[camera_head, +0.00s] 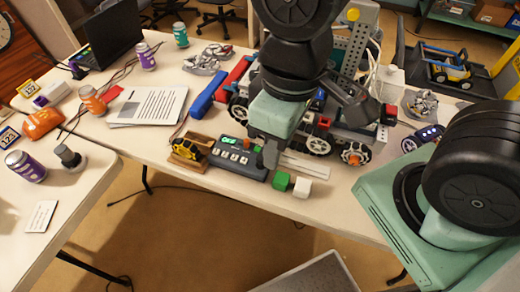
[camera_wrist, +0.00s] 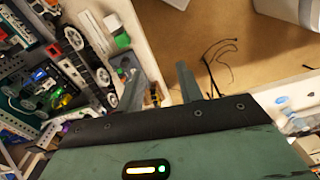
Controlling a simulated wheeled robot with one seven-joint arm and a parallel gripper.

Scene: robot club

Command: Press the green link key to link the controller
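The controller (camera_head: 240,167) is a dark grey box lying near the table's front edge in the head view. It has a lit green display at its upper left and a row of pale keys. A small green spot, possibly the link key, shows right of the display; I cannot tell for sure. My gripper (camera_head: 269,157) points down at the controller's right end and hides part of it. I cannot tell whether it touches. In the wrist view my gripper (camera_wrist: 159,80) has its two fingers apart with nothing held between them.
A green cube (camera_head: 281,181) and a white cube (camera_head: 302,187) lie right of the controller. A wooden tray (camera_head: 186,159) with a yellow-black item stands left of it. A wheeled robot build (camera_head: 318,144) is close behind my gripper. Papers (camera_head: 150,106) lie further left.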

